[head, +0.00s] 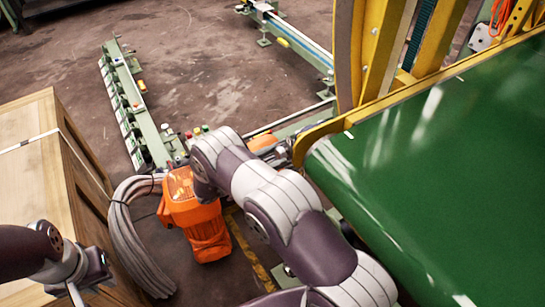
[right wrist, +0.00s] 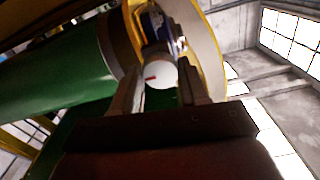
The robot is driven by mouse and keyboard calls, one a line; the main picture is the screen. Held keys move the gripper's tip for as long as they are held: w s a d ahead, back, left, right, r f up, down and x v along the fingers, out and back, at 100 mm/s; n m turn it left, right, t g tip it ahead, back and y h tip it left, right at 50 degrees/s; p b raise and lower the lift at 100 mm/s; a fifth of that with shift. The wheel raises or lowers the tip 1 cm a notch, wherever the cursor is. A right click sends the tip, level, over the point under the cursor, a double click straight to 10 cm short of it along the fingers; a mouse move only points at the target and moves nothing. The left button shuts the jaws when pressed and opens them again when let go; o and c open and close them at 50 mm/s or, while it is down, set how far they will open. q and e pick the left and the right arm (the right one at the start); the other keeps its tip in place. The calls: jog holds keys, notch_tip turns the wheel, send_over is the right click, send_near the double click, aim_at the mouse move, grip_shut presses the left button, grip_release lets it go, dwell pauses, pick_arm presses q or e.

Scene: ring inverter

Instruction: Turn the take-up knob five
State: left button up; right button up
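The take-up knob is a white round face (right wrist: 161,74) with a short red mark, in the middle of the right wrist view. My right gripper (right wrist: 161,82) has a finger on each side of it and is open. The knob lies between or just beyond the fingertips; contact is not clear. In the head view my right arm hides that gripper, and I cannot pick out the knob. My left gripper (head: 82,287) is at the lower left by the wooden crate, cut by the frame edge; its opening cannot be made out.
A green conveyor belt (head: 440,170) with a yellow frame fills the right. An orange motor (head: 197,215) sits under my right arm, beside a grey cable bundle (head: 137,240). A wooden crate (head: 30,180) stands left. The concrete floor (head: 210,70) is open behind.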

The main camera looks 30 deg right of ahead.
jog(key=c, duration=0.3)
jog(key=shift+m, duration=0.3)
